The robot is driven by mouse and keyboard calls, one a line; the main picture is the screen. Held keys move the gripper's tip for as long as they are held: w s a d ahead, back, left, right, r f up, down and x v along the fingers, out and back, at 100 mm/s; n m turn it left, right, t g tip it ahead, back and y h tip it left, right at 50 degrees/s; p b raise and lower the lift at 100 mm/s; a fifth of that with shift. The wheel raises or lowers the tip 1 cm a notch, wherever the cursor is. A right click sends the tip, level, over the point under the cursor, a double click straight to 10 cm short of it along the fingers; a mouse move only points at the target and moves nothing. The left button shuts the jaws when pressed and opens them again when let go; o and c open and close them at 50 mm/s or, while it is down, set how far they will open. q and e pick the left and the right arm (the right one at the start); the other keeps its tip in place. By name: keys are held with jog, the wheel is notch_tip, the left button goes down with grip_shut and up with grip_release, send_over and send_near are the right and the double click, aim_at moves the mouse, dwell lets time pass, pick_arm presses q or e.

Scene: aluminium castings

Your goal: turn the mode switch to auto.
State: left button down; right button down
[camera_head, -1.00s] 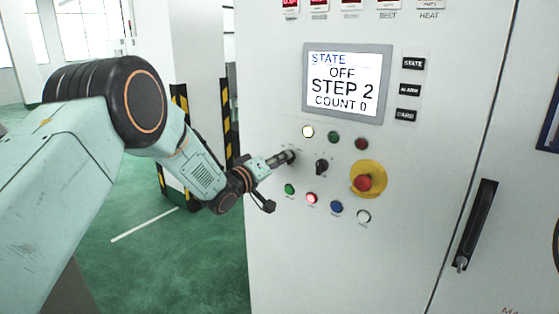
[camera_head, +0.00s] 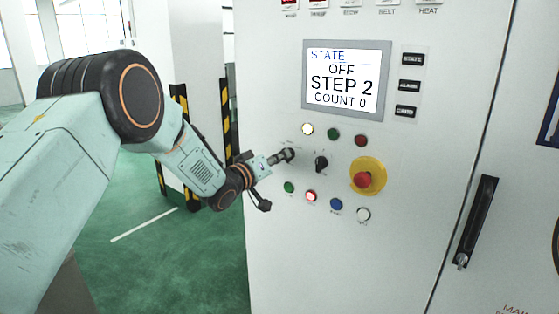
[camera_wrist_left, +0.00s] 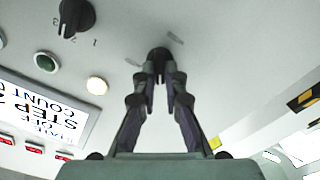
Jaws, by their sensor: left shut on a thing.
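My left gripper (camera_head: 286,156) reaches the cabinet's control panel from the left. It is shut on a small black knob, the left one of two on the panel. In the left wrist view the fingers (camera_wrist_left: 159,78) close around this black knob (camera_wrist_left: 158,53), with small labels beside it too blurred to read. The fingers hide much of the knob, so I cannot tell its exact setting. The screen (camera_head: 342,80) reads STATE OFF, STEP 2, COUNT 0. My right gripper is not in view.
A second black knob (camera_head: 321,163) with numbers sits close to the right. A red emergency button on a yellow disc (camera_head: 376,177) is farther right. Lit white (camera_head: 307,129) and red (camera_head: 310,195) buttons lie above and below. A black door handle (camera_head: 477,222) is at right.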

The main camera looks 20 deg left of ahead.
pick_arm(q)
jog(key=shift+s+d+f+m+b, duration=0.15)
jog(key=shift+m+b, duration=2)
jog(key=shift+m, duration=1.75)
jog(key=shift+d+m+b, duration=0.1)
jog(key=shift+m+b, duration=2)
jog(key=shift+m, duration=1.8)
jog(key=c, duration=1.4)
grip_release()
